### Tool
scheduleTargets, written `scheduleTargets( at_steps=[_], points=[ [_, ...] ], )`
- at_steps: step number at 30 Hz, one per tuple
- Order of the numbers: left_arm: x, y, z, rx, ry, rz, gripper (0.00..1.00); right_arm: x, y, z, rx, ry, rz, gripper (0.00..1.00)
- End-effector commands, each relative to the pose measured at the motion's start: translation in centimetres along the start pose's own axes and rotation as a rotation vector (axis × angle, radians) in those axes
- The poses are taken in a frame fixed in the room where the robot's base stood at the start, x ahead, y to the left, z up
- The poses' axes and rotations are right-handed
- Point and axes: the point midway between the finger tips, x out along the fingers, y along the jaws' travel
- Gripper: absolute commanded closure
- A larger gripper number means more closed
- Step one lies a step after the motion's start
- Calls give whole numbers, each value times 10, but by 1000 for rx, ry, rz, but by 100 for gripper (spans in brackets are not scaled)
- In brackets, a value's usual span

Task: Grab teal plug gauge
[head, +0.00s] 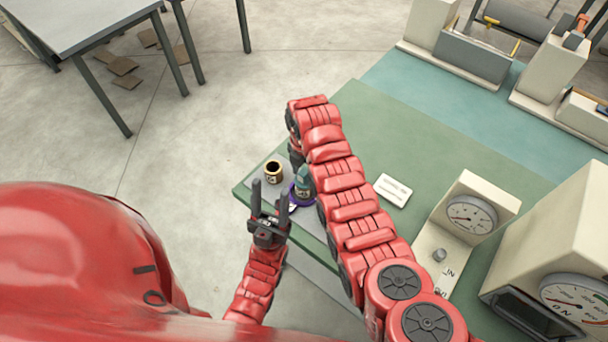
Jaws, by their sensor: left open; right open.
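The teal plug gauge (303,181) stands near the green bench's left corner, just left of my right arm. A purple ring-shaped piece (299,197) shows around its lower part. My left gripper (270,184) is open and empty, its two dark fingers spread and pointing away from me. It is to the left of and nearer to me than the teal gauge, apart from it in the picture. My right arm reaches across the bench and bends down at its far end.
A black and gold cylinder (273,172) stands just beyond the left fingertips. A white card (393,190) lies on the green bench (420,150). Dial gauge units (470,215) stand on the right. A grey table (80,22) is at the far left; open floor lies between.

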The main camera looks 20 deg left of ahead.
Motion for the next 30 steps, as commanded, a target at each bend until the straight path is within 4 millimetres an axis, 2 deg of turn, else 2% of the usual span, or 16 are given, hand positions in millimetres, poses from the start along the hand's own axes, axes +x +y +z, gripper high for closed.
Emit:
scheduleTargets(
  at_steps=[9, 11, 20, 30],
  points=[
    [2, 0, 0, 0, 0, 0, 50, 5, 0, 0, -1, -1, 1, 35],
    [2, 0, 0, 0, 0, 0, 50, 5, 0, 0, -1, -1, 1, 44],
    [2, 0, 0, 0, 0, 0, 50, 5, 0, 0, -1, -1, 1, 98],
    [2, 0, 0, 0, 0, 0, 50, 5, 0, 0, -1, -1, 1, 100]
  ],
)
